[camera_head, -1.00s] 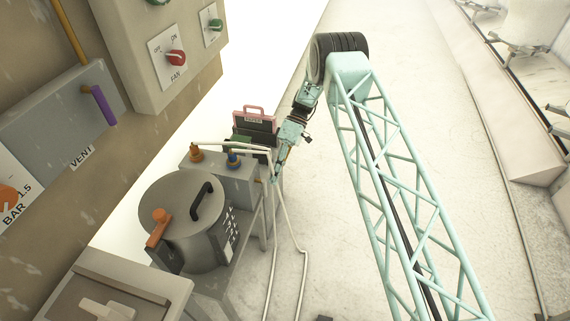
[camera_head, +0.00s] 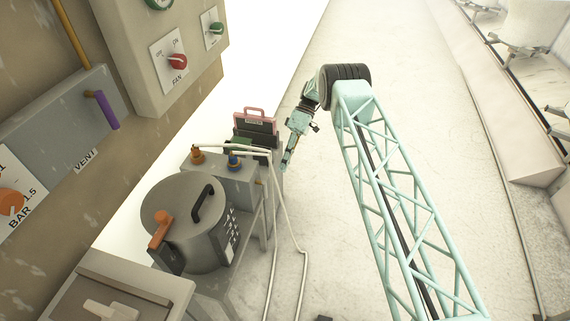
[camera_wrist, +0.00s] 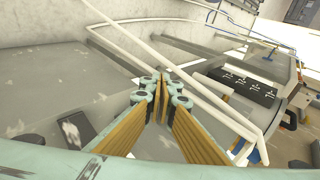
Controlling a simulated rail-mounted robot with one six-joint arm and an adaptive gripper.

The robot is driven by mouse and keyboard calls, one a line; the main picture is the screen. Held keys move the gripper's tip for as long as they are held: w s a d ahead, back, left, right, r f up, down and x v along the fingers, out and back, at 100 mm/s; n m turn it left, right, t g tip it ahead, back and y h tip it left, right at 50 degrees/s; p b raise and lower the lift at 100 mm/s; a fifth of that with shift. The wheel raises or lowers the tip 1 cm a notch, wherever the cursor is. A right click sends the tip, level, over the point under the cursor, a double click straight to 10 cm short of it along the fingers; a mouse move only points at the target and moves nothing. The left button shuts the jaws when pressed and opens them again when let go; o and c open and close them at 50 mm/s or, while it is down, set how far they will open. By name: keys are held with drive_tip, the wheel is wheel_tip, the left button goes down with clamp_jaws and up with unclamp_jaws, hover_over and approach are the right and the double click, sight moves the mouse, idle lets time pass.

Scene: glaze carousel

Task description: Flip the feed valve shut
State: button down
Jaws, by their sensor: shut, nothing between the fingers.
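No label reading "feed" is legible, so I cannot tell which part is the feed valve. In the head view, a grey box (camera_head: 228,174) carries an orange-brown fitting (camera_head: 198,156) and a blue fitting (camera_head: 234,161) with pale hoses. A lidded grey pot (camera_head: 182,215) beside it has an orange lever (camera_head: 160,229) on its side. My gripper (camera_head: 285,167) points down just right of the box, apart from both fittings. In the wrist view its yellow-brown fingers (camera_wrist: 164,82) are shut and empty, with a pale hose (camera_wrist: 190,85) passing close by their tips.
A pink-handled case (camera_head: 256,124) stands behind the box. A wall panel at left has a purple vent lever (camera_head: 106,109), a red fan knob (camera_head: 178,61) and an orange pressure knob (camera_head: 11,201). The pale floor at centre is open.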

drive_tip(key=shift+w+d, duration=0.25)
drive_tip(key=shift+w, duration=0.3)
drive_tip(key=shift+w, duration=0.1)
idle(0.3)
